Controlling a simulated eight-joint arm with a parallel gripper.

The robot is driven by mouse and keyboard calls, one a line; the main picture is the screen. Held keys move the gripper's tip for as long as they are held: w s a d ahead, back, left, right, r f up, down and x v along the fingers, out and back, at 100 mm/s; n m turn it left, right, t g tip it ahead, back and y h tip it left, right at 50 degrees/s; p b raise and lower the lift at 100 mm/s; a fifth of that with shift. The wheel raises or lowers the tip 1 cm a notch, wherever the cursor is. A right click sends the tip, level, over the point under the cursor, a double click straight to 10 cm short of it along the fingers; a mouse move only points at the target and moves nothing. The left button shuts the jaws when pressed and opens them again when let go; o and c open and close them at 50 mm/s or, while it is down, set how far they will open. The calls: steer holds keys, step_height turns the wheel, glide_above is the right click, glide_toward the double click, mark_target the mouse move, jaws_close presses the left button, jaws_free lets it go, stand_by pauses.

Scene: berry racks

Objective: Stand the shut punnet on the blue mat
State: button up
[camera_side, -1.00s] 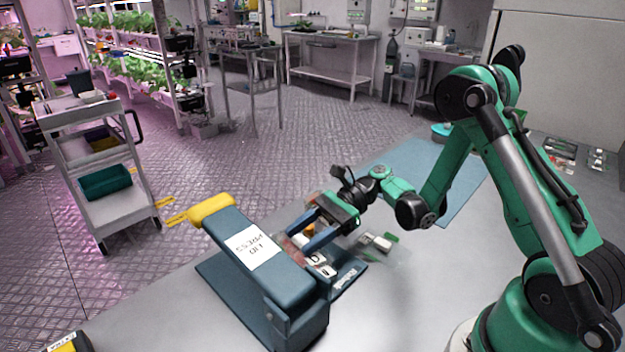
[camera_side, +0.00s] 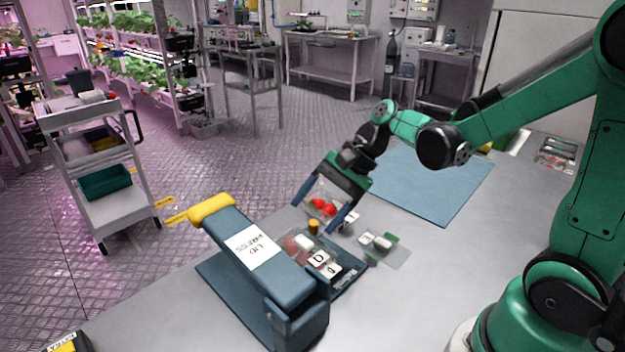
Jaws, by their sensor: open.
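The blue mat (camera_side: 432,182) lies flat on the bench at the back, with nothing seen standing on it. My gripper (camera_side: 321,213) is open, fingers pointing down, just beyond the lid press (camera_side: 262,262). A clear punnet with red berries (camera_side: 323,207) shows between the fingers; I cannot tell whether they touch it or whether its lid is shut. Another clear container (camera_side: 305,250) with reddish and white contents sits at the press, partly hidden by the press's arm, beside white lettered blocks (camera_side: 323,263).
A flat clear piece with white and green items (camera_side: 381,243) lies right of the press. A small orange-brown knob (camera_side: 313,227) stands by the press. A tray of small items (camera_side: 556,153) is at the far right.

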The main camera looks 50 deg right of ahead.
mark_target(303, 239)
steer(key=s+n+h, duration=0.1)
steer(key=n+h, duration=0.1)
steer(key=n, duration=0.1)
steer(key=s+r+n+t+h, duration=0.1)
steer(key=n, duration=0.2)
steer(key=s+r+n+t+h, duration=0.1)
steer(key=s+n+h, duration=0.1)
steer(key=n, duration=0.1)
steer(key=shift+d+r+n+h, duration=0.2)
steer(key=shift+r+n+h, duration=0.05)
steer(key=shift+n+h, duration=0.05)
steer(key=shift+o, duration=0.2)
steer(key=n, duration=0.1)
steer(key=n+t, duration=0.1)
steer(key=h, duration=0.1)
steer(key=shift+s+d+r+n, duration=0.2)
steer(key=shift+s+r+n, duration=0.1)
steer(key=shift+s+n, duration=0.1)
steer(key=o, duration=0.4)
steer(key=shift+r+n+t, duration=0.1)
steer(key=shift+n+t, duration=0.2)
steer(key=shift+t, duration=0.1)
